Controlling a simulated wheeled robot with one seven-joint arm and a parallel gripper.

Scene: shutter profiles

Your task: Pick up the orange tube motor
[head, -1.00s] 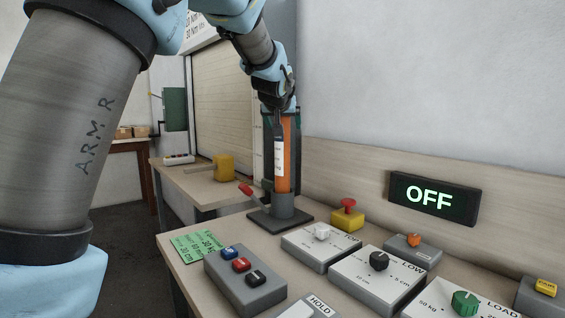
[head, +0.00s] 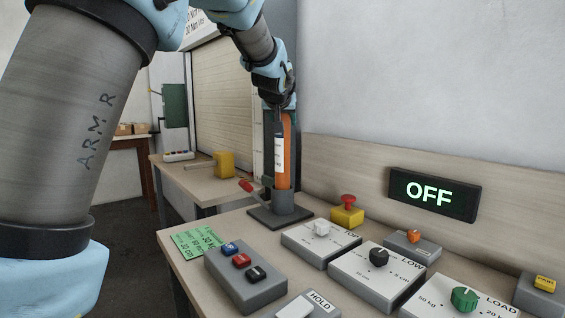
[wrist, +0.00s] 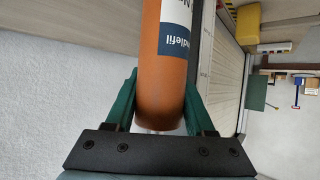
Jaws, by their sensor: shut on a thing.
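The orange tube motor (head: 286,135) stands upright with a white label, its lower end in a grey holder (head: 282,212) on the bench. In the wrist view the tube (wrist: 160,90) lies between the green fingers of my gripper (wrist: 158,110), which is shut on its upper end. In the head view my gripper (head: 280,105) is at the tube's top, and the fingers are partly hidden by my wrist. I cannot tell whether the lower end is lifted at all within the holder.
A red-handled lever (head: 245,185) sits left of the holder. A yellow box with a red button (head: 347,211) and several control boxes stand to the right and front. A lit OFF sign (head: 433,196) is on the back panel. A green card (head: 198,241) lies at the bench's left edge.

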